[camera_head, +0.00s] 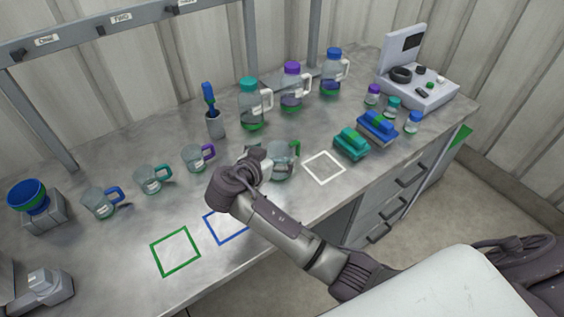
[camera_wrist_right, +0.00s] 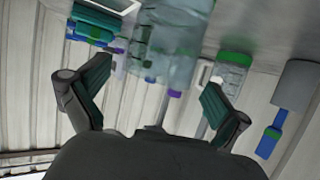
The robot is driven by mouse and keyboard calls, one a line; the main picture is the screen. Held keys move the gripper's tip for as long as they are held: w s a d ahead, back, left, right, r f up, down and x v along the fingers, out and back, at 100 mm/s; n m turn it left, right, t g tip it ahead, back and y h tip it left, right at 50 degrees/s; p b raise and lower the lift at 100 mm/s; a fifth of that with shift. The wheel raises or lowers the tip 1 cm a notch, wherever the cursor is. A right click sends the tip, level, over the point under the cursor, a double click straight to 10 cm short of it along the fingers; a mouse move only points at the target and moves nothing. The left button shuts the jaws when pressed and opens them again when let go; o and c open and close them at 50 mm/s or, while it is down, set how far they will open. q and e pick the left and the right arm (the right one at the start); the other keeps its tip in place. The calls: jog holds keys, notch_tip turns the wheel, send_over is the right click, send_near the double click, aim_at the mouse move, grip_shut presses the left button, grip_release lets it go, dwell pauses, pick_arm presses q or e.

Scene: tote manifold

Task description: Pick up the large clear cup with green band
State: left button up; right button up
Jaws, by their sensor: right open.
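The large clear cup (camera_head: 283,167) with a green handle stands upright on the workbench, near the middle. My right gripper (camera_head: 257,160) is at its left side in the head view and hides part of it. In the right wrist view, which is upside down, a large clear vessel (camera_wrist_right: 172,45), apparently this cup, shows beyond and between the two spread fingers. The right gripper (camera_wrist_right: 157,82) is open and holds nothing. I cannot tell whether a finger touches the cup.
Smaller clear cups (camera_head: 152,180) stand to the left. Lidded pitchers (camera_head: 251,106) and a brush holder (camera_head: 214,125) stand behind. Teal (camera_head: 351,144) and blue (camera_head: 377,127) blocks lie right. White (camera_head: 323,168), blue (camera_head: 226,238) and green (camera_head: 175,251) outlines mark clear bench areas.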

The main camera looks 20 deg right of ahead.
aim_at(285, 147)
jog(key=x, duration=0.3)
jog(key=shift+d+f+b, duration=0.2)
jog(key=shift+b, duration=0.2)
jog(key=shift+c, duration=0.3)
jog(key=c, duration=1.3)
jog(key=shift+r, duration=0.2)
